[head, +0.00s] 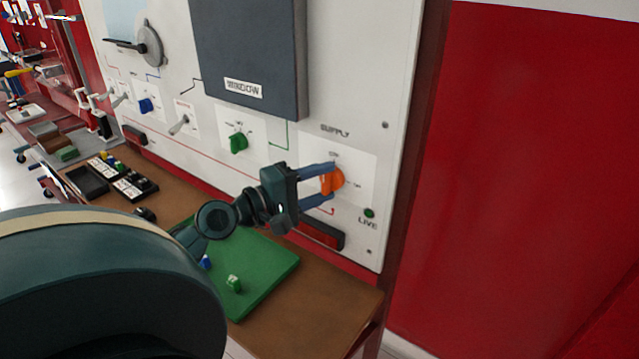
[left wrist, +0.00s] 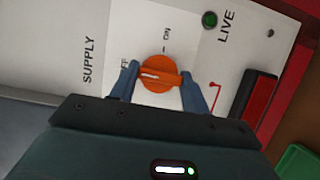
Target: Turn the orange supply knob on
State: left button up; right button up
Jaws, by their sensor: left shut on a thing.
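The orange supply knob (head: 334,181) sits on a white plate low on the right of the panel, under the word SUPPLY. My left gripper (head: 331,182) reaches it from the left, with its two blue fingers on either side and shut on it. In the left wrist view the orange knob (left wrist: 160,74) is between the fingers of my left gripper (left wrist: 161,88). The white mark on its grip points toward the partly hidden OFF label, and ON is a quarter turn away. The LIVE lamp (head: 369,213) looks dark green. My right gripper is out of view.
A green knob (head: 238,142) and a grey WINDOW box (head: 250,55) are on the panel left of the knob. A red-and-black block (head: 322,232) is just below. A green mat (head: 262,272) lies on the brown bench (head: 345,305). A red wall (head: 530,180) stands at right.

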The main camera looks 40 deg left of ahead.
pick_arm(q)
jog(key=shift+c, duration=0.8)
